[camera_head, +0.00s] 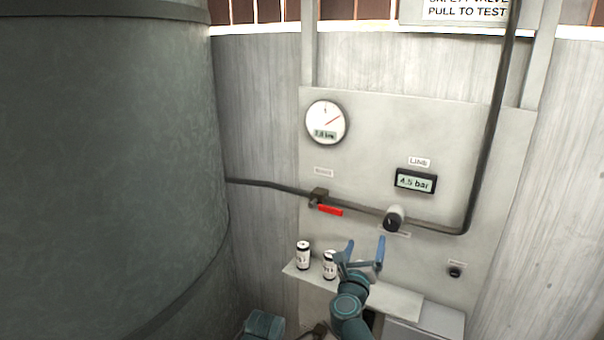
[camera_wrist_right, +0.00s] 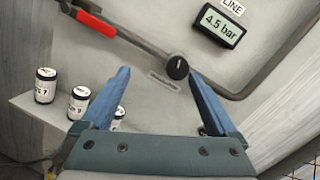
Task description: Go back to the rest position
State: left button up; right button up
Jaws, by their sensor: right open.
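My right gripper (camera_head: 364,252) is open and empty in front of the panel, above the small shelf. Its two blue fingers are spread apart in the right wrist view (camera_wrist_right: 163,108), with the black regulator knob (camera_wrist_right: 177,68) showing beyond them. In the head view the knob (camera_head: 394,218) is up and right of the fingertips, and I see no contact. A teal part of an arm (camera_head: 263,324) shows at the bottom edge of the head view. My left gripper does not show.
A shelf (camera_head: 400,302) with small labelled canisters (camera_head: 303,255) lies below the gripper. A pipe with a red valve lever (camera_head: 330,210), a round gauge (camera_head: 326,123) and a line display (camera_head: 416,181) are on the panel. A large grey tank (camera_head: 105,170) fills the left.

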jog(key=a+f+n+g+y, duration=0.2)
jog(key=a+f+n+y, duration=0.35)
jog(key=n, duration=0.55)
jog(key=a+f+n+g+y, duration=0.1)
jog(key=a+f+n+y, duration=0.1)
jog(key=a+n+y, duration=0.8)
jog(key=s+d+f+n+g+h, duration=0.35)
jog(key=s+f+n+g, duration=0.3)
jog(key=f+n, duration=0.35)
jog(key=s+d+f+n+g+h, duration=0.4)
jog(key=s+d+f+n+g, duration=0.15)
jog(key=s+d+g, duration=0.35)
jog(key=s+a+f+n+b, duration=0.1)
jog(key=s+a+f+b, duration=0.1)
jog(key=a, duration=0.4)
jog(key=s+a+f+n+t+h+b, duration=0.1)
jog(key=s+a+f+n, duration=0.1)
jog(key=s+a, duration=0.3)
jog(key=shift+s+a+h+b, duration=0.15)
jog(key=shift+a+h+b, duration=0.2)
jog(key=shift+a, duration=0.4)
